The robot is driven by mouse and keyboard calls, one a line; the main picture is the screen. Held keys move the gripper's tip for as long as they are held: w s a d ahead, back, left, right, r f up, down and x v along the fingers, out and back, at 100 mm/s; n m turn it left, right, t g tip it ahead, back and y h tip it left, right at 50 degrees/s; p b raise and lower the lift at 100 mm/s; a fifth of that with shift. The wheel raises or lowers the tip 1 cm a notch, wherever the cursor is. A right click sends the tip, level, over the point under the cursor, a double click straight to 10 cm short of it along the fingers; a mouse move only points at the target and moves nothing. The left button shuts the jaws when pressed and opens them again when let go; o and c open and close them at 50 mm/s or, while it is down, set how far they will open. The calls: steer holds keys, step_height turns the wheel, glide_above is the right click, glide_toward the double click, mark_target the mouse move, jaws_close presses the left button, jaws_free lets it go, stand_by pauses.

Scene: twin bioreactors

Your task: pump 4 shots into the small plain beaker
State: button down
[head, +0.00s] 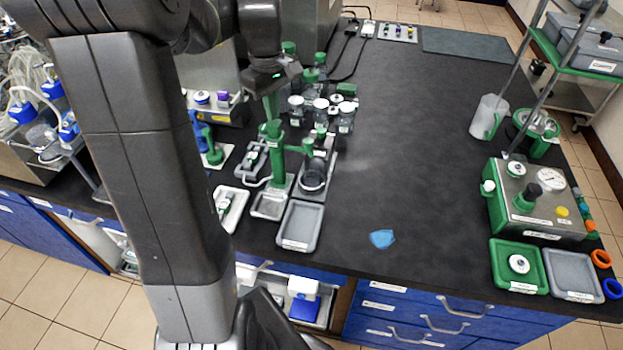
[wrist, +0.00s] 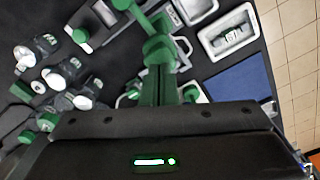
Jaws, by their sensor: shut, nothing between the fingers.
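The green pump (head: 279,165) stands upright at the left of the bench, with its spout reaching right. A small dark-looking cup or beaker (head: 314,175) stands on a grey tray beside it, near the spout's end; I cannot tell whether it is the plain beaker. My gripper (head: 271,112) is shut and empty, pointing down just above the pump's green head. In the wrist view its green fingers (wrist: 160,88) reach towards the pump head (wrist: 160,48). I cannot tell whether they touch. The beaker is not clear in the wrist view.
Several lidded jars (head: 320,108) stand close behind the pump. An empty grey tray (head: 300,228) and a white tray (head: 231,206) lie in front. A blue scrap (head: 382,239) lies on the bench. A green-and-steel device (head: 535,200) stands at right. The bench middle is clear.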

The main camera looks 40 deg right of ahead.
steer(key=shift+f+b, duration=0.85)
steer(key=shift+f, duration=0.8)
steer(key=shift+r, duration=0.2)
steer(key=shift+r+p, duration=1.75)
steer(key=shift+r, duration=0.05)
steer(key=shift+f, duration=0.15)
steer(key=shift+f+b, duration=1.2)
steer(key=shift+f, duration=0.65)
steer(key=shift+r, duration=0.2)
